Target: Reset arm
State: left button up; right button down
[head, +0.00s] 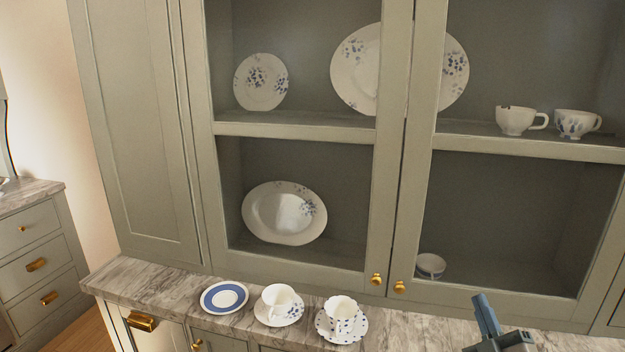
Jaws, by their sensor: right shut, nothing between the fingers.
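My right gripper (486,318) shows at the bottom edge of the head view, right of centre, over the marble counter (420,328). It is shut and holds nothing. It is apart from the cups and plates. Most of its arm is outside the picture. My left gripper is not in view.
On the counter stand a blue-rimmed plate (224,297), a white cup (278,301) on a saucer and a spotted cup (341,315) on a saucer. A cabinet with closed doors (391,200) rises behind, holding plates, cups and a small bowl (430,266).

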jog(key=s+d+f+m+g+h, duration=0.2)
jog(key=s+f+m+g+h, duration=0.25)
jog(key=f+m, duration=0.2)
jog(key=s+d+f+m+g+h, duration=0.35)
jog(key=s+f+m+g, duration=0.2)
jog(key=f, duration=0.25)
jog(key=s+a+f+n+g+y, duration=0.1)
jog(key=s+a+f+g+y, duration=0.2)
jog(key=s+a+f+g, duration=0.45)
jog(key=s+a+f+n+g+y, duration=0.1)
jog(key=s+a+f+g+y, duration=0.3)
jog(key=s, duration=0.7)
jog(key=s+d+f+b, duration=0.1)
jog(key=d+f, duration=0.1)
jog(key=f, duration=1.5)
jog(key=d+f, duration=0.2)
jog(key=f, duration=1.5)
jog(key=s+f+m, duration=0.1)
jog(key=s+f, duration=1.7)
jog(key=shift+d+h+b, duration=0.3)
jog(key=shift+d+b, duration=0.05)
jog(key=shift+d, duration=0.05)
